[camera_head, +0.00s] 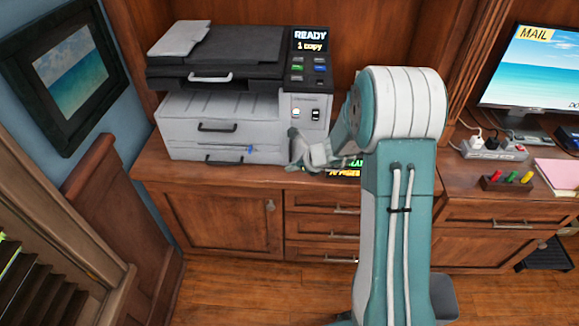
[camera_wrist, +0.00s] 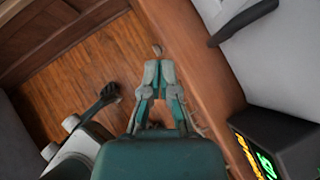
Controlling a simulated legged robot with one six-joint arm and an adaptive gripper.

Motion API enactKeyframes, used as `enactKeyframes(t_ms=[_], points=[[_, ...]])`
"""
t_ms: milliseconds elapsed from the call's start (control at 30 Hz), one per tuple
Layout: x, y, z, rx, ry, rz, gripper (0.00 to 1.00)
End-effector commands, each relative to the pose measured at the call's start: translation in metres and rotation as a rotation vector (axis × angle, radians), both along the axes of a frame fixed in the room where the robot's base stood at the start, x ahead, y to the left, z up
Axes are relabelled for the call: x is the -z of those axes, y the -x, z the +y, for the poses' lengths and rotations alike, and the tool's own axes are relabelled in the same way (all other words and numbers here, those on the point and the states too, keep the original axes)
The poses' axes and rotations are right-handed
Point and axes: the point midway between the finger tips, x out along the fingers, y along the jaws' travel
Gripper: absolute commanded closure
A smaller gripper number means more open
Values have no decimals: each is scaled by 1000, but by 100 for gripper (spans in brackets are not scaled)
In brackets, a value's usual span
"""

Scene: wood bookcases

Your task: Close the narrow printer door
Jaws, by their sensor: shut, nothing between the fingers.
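The grey and black printer (camera_head: 180,105) stands on the wooden counter at the upper left in the head view. Its front has wide grey panels with dark handles and a narrow grey section on the right with small switches. Which panel is the narrow door, and whether it stands ajar, I cannot tell. My gripper (camera_head: 298,152) is in front of the printer's lower right corner, partly covering it. In the wrist view my gripper (camera_wrist: 158,68) is shut and empty, above the counter edge. A grey printer panel (camera_wrist: 273,50) with a dark handle shows to its right.
The wooden counter (camera_head: 160,172) has a cabinet door (camera_head: 220,222) and drawers below. A dark box with lit letters (camera_wrist: 270,140) sits on the counter, mostly hidden by my arm in the head view. At right are a monitor (camera_head: 530,65) and a power strip (camera_head: 495,150).

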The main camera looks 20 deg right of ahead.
Motion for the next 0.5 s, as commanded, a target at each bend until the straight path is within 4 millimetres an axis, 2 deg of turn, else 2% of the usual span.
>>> enactKeyframes(t_ms=[267,500], points=[[-22,20,1,2,-1,-2,100],[-48,46,7,1,3,-2,100]])
